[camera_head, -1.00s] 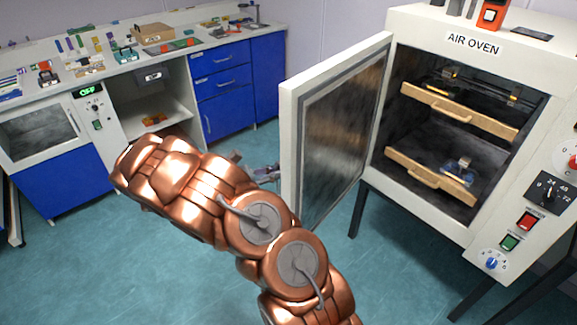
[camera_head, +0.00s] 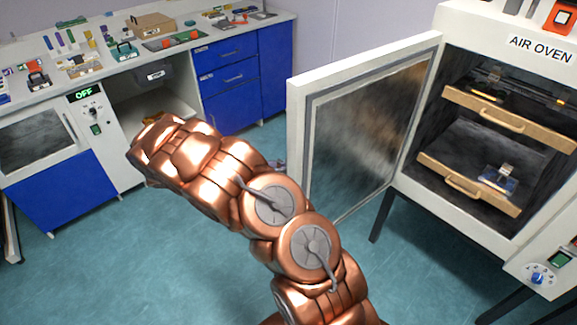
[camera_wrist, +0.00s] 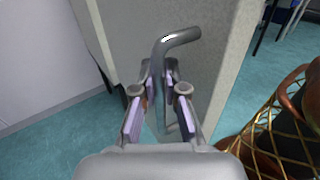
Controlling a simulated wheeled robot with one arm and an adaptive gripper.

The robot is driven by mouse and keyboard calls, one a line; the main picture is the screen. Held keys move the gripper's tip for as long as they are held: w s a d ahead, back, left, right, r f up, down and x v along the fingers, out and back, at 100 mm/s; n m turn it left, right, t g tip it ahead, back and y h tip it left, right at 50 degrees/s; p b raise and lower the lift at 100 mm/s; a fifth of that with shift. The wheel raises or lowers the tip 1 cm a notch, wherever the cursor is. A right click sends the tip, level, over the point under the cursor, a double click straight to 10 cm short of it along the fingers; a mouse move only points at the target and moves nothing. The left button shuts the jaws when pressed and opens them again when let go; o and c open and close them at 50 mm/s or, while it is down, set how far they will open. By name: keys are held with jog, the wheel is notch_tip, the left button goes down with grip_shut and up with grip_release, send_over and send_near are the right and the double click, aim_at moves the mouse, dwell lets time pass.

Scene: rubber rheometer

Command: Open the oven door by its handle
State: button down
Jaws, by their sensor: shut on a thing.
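The air oven (camera_head: 541,47) stands at the right of the head view, with its white-edged door (camera_head: 366,125) swung wide open to the left. In the wrist view my gripper (camera_wrist: 163,88) is shut on the grey metal door handle (camera_wrist: 178,40), whose bent end sticks up above the fingers. The door's pale outer face (camera_wrist: 228,50) is just behind the handle. In the head view my gripper and the handle are hidden behind my copper arm and the door.
Inside the oven are two wooden trays (camera_head: 467,186) with small metal parts. A white bench with blue cabinets (camera_head: 66,189) and a small oven stands at the left.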

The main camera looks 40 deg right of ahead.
jog(key=c, duration=1.2)
grip_release()
jog(key=shift+a, duration=0.1)
jog(key=v, duration=0.7)
jog(key=shift+a, duration=0.15)
jog(key=shift+w, duration=0.15)
